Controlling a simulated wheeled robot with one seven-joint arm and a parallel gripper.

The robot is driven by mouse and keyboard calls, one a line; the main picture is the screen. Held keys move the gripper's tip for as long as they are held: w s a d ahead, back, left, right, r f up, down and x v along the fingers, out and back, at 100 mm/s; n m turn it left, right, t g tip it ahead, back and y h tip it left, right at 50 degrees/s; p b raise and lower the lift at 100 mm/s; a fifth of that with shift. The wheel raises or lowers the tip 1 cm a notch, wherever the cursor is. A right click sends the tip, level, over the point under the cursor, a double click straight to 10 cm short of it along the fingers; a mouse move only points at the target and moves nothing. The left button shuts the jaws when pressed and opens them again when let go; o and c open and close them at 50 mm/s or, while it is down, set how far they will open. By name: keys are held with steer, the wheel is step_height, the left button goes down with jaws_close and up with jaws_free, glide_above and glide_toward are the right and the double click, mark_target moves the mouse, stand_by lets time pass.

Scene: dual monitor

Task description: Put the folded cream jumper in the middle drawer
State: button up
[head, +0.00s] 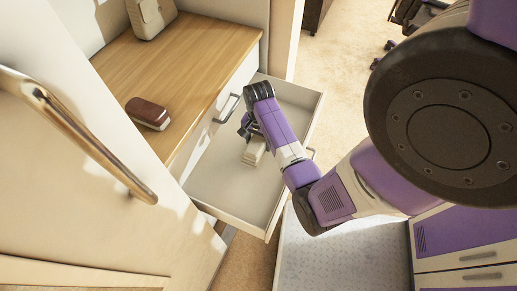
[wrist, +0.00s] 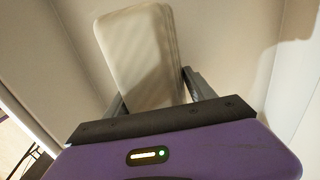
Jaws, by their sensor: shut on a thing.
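The folded cream jumper (wrist: 140,55) is between the two fingers of my gripper (wrist: 158,98) in the wrist view. In the head view the jumper (head: 254,152) shows partly below my gripper (head: 247,128), whose wrist hides some of it. My gripper is shut on the jumper. Both are inside the outline of the pulled-out drawer (head: 215,180), over its pale floor. I cannot tell whether the jumper touches the floor. The drawer looks otherwise empty.
A wooden top (head: 180,60) beside the drawer bears a dark brown and white object (head: 148,113) and a cream bag-like item (head: 150,15). Another drawer handle (head: 227,108) shows above the open drawer. A door with a brass handle (head: 85,140) stands at left.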

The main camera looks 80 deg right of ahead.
steer(key=shift+f+b, duration=0.45)
steer(key=shift+f, duration=1.7)
steer(key=shift+f, duration=0.15)
steer(key=o, duration=1.7)
